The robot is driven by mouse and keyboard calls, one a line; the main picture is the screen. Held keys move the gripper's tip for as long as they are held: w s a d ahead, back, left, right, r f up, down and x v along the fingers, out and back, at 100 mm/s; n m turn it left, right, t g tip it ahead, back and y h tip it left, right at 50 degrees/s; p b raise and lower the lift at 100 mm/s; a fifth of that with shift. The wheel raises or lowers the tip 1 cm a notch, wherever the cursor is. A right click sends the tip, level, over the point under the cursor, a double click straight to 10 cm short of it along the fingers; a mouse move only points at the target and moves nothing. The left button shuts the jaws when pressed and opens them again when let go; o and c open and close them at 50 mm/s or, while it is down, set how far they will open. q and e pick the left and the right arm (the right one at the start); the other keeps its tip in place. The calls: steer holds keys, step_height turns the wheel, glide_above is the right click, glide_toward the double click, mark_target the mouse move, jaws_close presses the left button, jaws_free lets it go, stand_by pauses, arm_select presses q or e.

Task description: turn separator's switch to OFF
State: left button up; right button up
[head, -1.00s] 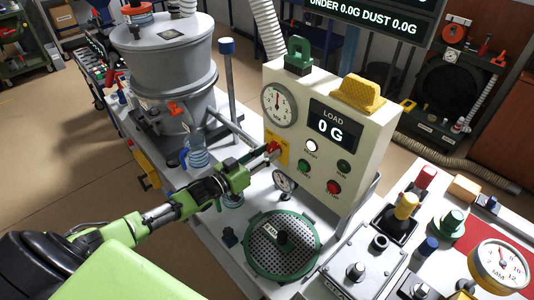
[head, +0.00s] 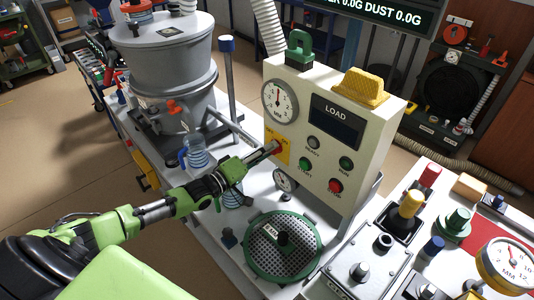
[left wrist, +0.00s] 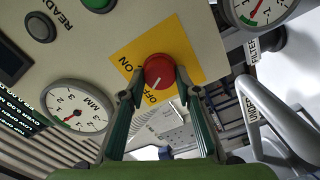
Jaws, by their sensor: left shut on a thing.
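The separator's switch is a red round knob (head: 278,147) on a yellow plate (head: 284,157) on the front of the cream control box (head: 312,205). My left gripper (head: 270,149) reaches it from the left and is shut on it. In the left wrist view the green fingers (left wrist: 158,78) flank the red knob (left wrist: 158,68). Its white mark points down-left toward the word OFF; ON is printed up-left. The LOAD display (head: 335,121) shows no reading, and the READY lamp (head: 313,142) looks unlit. My right gripper is not in view.
A dial gauge (head: 280,102) sits above the switch and a smaller gauge (head: 284,181) below it. A green-rimmed sieve (head: 250,262) lies on the bench in front. A grey separator vessel (head: 165,60) stands behind left. Several knobs and tools crowd the right.

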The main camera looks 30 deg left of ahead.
arm_select(q)
steer(key=shift+n+b, duration=0.35)
steer(key=shift+n, duration=0.65)
steer(key=o, duration=1.1)
steer(key=shift+s+a, duration=0.1)
steer(key=v, duration=1.2)
steer(key=shift+f, duration=0.1)
